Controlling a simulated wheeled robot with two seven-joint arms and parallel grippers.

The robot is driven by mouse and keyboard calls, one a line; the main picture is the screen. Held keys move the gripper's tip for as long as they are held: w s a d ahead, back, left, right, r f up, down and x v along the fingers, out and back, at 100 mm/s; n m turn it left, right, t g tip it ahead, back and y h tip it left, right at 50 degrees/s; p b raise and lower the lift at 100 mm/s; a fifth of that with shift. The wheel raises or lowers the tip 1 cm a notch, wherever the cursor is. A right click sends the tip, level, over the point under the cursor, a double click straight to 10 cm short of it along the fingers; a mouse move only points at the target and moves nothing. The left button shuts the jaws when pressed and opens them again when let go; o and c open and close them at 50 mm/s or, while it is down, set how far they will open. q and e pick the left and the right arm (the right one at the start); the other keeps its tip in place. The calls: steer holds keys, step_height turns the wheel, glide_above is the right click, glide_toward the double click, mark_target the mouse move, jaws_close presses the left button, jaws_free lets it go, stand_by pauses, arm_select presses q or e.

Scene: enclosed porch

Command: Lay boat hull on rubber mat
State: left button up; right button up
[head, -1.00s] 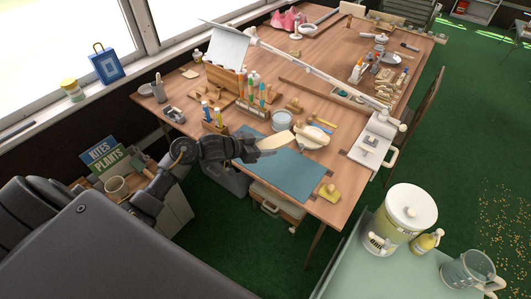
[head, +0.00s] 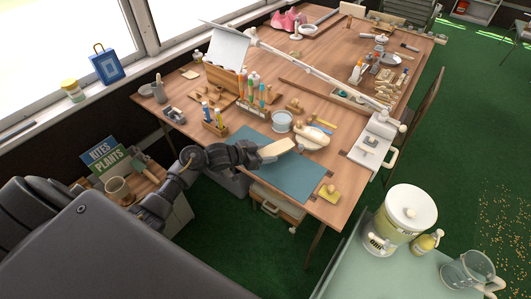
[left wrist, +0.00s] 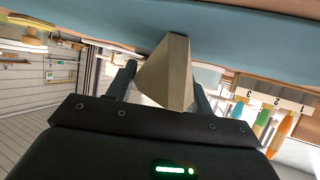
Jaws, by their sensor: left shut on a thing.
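The boat hull (head: 277,148) is a pale wooden piece, held by one end in my left gripper (head: 259,154). It is over the upper middle of the teal rubber mat (head: 296,177) on the wooden table. In the left wrist view the hull (left wrist: 168,75) sits between the two fingers of my left gripper (left wrist: 160,85), which is shut on it. The mat (left wrist: 225,35) fills the upper part of that view, close to the hull's far end. I cannot tell whether the hull touches the mat. My right gripper is not in view.
The mat's lower right part is bare.

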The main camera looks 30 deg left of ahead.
arm_select(q)
steer(key=o, duration=1.2)
steer(key=shift+o, duration=0.2)
steer(key=shift+r, duration=0.2)
steer(key=shift+s+a, duration=0.2)
steer(key=shift+s, duration=0.1)
steer(key=v, duration=1.1)
steer(key=shift+r, duration=0.15)
